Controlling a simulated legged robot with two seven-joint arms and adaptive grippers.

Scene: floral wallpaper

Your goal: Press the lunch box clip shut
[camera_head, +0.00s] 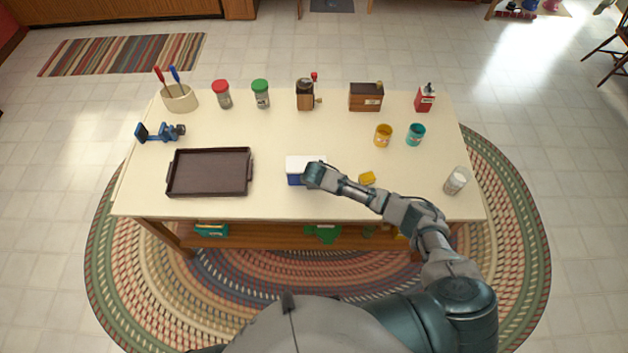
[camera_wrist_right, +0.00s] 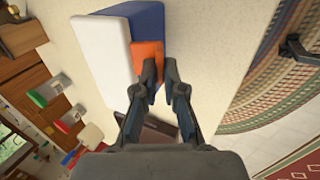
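The lunch box (camera_head: 304,160) is blue with a white lid and stands near the front middle of the table. In the right wrist view its white lid (camera_wrist_right: 98,45) and blue body (camera_wrist_right: 150,22) fill the upper middle. An orange clip (camera_wrist_right: 147,58) shows on the box's side. My right gripper (camera_head: 311,177) is at the front of the box. In the wrist view its fingertips (camera_wrist_right: 160,68) are at the clip, with a narrow gap between them and nothing seen held. Whether they touch the clip is unclear. My left gripper is out of view.
A dark tray (camera_head: 209,191) lies left of the box. A small yellow object (camera_head: 367,178) and a glass jar (camera_head: 456,181) are to the right. Jars, a grinder (camera_head: 305,95) and a brown box (camera_head: 366,97) line the back. The table's middle is clear.

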